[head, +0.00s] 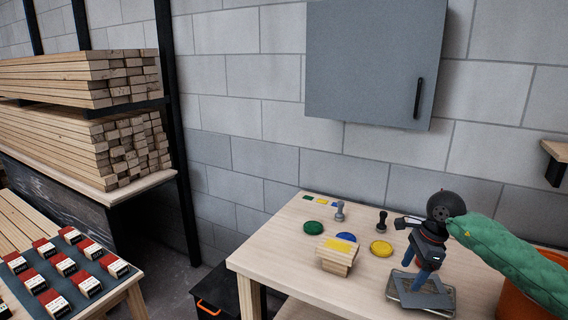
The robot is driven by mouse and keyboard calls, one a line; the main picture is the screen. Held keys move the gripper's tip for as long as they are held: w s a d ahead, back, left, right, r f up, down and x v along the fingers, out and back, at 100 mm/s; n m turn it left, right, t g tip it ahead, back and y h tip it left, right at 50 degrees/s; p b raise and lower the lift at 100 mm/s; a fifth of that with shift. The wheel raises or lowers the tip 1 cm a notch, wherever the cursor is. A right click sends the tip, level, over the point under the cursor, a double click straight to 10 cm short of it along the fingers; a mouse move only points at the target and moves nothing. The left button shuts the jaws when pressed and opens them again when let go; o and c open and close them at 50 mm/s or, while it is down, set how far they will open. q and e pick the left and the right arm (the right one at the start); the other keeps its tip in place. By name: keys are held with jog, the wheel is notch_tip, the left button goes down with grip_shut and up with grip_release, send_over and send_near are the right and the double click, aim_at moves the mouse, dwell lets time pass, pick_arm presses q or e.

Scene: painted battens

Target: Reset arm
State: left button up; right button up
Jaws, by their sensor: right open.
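My right gripper (414,276) comes in from the right on a green-sleeved arm. Its two blue fingers point down and stand apart, empty, above a grey flat tray (443,302) at the table's front right. My left gripper is out of view. A small stack of wooden battens (335,266) with yellow paint on top lies left of the gripper, apart from it. Round pads lie around it: green (313,228), blue (345,236) and yellow (381,248). A grey stamp (340,211) and a black stamp (382,221) stand upright behind them.
The wooden table (275,243) has free room at its left. An orange bin (515,304) stands at the right, partly behind my arm. A grey wall cabinet (372,65) hangs above. At left are stacked timber (70,80) and a table with several small red-and-white blocks (66,266).

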jog(key=s+a+f+m+y, duration=0.1)
jog(key=s+a+m+y, duration=0.15)
jog(key=a+y, duration=1.15)
jog(key=s+a+r+m+t+y, duration=0.2)
jog(key=a+r+m+t, duration=0.5)
jog(key=a+m+t, duration=0.45)
jog(key=s+d+f+m+t+h, duration=0.25)
jog(key=d+f+m+h, duration=0.5)
jog(key=m, duration=0.75)
jog(key=s+d+f+m+t+h, duration=0.1)
jog(key=s+d+f+m+h, duration=0.25)
jog(key=f+m+h, duration=0.8)
jog(key=s+a+f+m+g, duration=0.1)
jog(key=s+f+m+g, duration=0.45)
jog(key=s, duration=0.65)
jog(key=s+f+m+g, duration=0.4)
jog(key=s+f+g, duration=0.25)
jog(key=s, duration=0.45)
jog(key=s+a+f+g, duration=0.1)
jog(key=s+f, duration=0.1)
jog(key=f, duration=1.8)
jog(key=s+a+f+g+y, duration=0.1)
jog(key=s+a+f, duration=0.1)
jog(key=f, duration=1.9)
jog(key=shift+s+a+f, duration=0.15)
jog(key=shift+s+f, duration=0.15)
jog(key=shift+s, duration=0.35)
